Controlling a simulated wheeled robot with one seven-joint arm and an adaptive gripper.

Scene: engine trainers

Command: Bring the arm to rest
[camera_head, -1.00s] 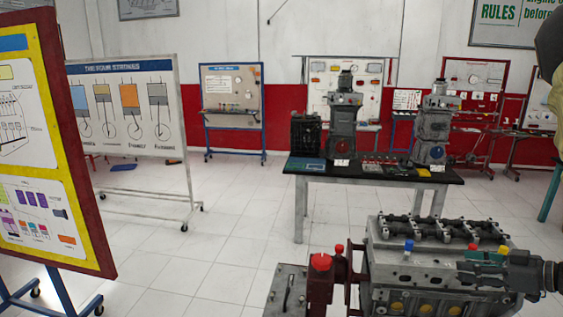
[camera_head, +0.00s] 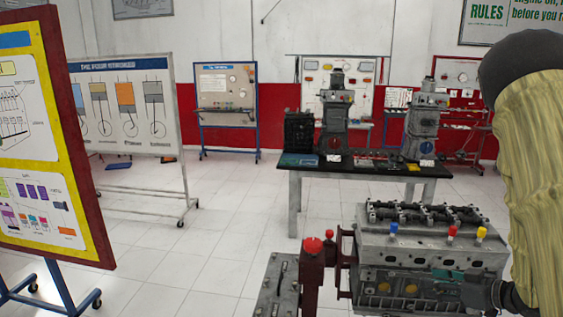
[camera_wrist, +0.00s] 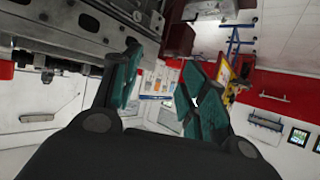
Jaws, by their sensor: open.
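My gripper (camera_head: 440,283) shows in the head view at the near side of the grey engine block (camera_head: 400,245), low at the bottom right. Its teal fingers overlap the block's side in the picture; whether they touch it I cannot tell. In the wrist view my gripper (camera_wrist: 160,88) has its two teal fingers spread apart with nothing between them. The engine (camera_wrist: 75,25) lies close beyond the left finger there. My arm (camera_head: 540,170), tan with a dark rounded joint, fills the right edge of the head view.
Blue, red and yellow caps stand on the engine, with a red knob (camera_head: 313,245) to its left. A dark-topped table (camera_head: 385,172) with engine models stands behind. Poster boards (camera_head: 100,245) stand at left. The floor (camera_head: 225,220) between is clear.

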